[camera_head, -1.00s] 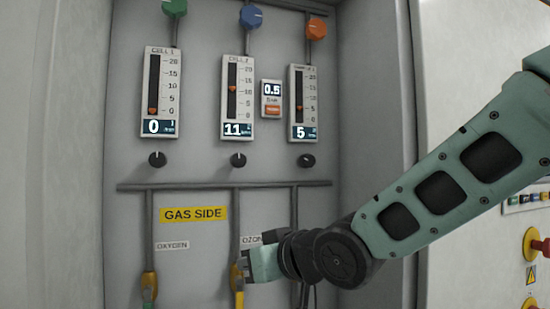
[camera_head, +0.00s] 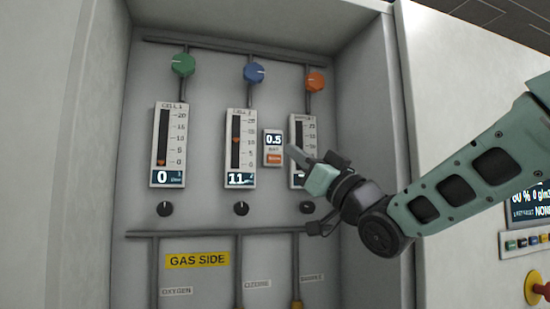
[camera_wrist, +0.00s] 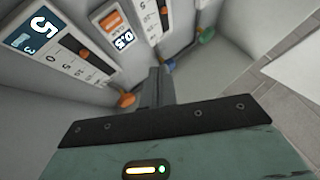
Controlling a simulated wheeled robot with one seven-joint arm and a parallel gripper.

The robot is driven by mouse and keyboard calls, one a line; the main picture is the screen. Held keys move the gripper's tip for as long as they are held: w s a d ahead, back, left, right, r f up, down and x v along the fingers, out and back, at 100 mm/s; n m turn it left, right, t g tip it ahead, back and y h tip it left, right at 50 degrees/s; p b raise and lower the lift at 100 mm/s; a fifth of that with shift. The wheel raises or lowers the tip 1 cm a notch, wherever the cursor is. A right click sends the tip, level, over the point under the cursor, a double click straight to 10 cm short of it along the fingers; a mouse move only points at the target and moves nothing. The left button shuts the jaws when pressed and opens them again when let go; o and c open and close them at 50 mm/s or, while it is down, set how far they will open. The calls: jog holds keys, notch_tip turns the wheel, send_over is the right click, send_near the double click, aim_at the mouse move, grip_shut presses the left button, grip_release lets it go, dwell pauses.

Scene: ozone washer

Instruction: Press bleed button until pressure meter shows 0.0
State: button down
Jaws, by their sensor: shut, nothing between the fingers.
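The small pressure meter (camera_head: 273,135) reads 0.5 in the head view, between the second and third flow meters. The orange bleed button (camera_head: 274,159) is just below its display. In the wrist view the meter (camera_wrist: 124,40) appears upside down, with the orange button (camera_wrist: 111,20) beside the readout. My gripper (camera_head: 292,150) is shut and empty. Its fingertips are just right of the meter in the head view, overlapping the third flow meter. In the wrist view the shut fingers (camera_wrist: 160,80) point toward the panel; I cannot see them touching the button.
Flow meters for cell 1 (camera_head: 158,145) and cell 2 (camera_head: 228,150) read 0 and 11. The third flow meter (camera_head: 297,125) is partly hidden by my gripper. Green (camera_head: 183,65), blue (camera_head: 254,72) and orange (camera_head: 315,81) knobs stick out above. Black knobs (camera_head: 241,208) sit below.

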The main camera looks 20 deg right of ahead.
aim_at(274, 159)
jog(key=shift+w, duration=0.1)
jog(key=shift+w+p, duration=1.3)
jog(key=shift+w, duration=3.05)
jog(key=shift+w+f, duration=0.1)
jog(key=shift+w, duration=0.05)
jog(key=shift+w+b, duration=0.25)
jog(key=shift+b, duration=0.15)
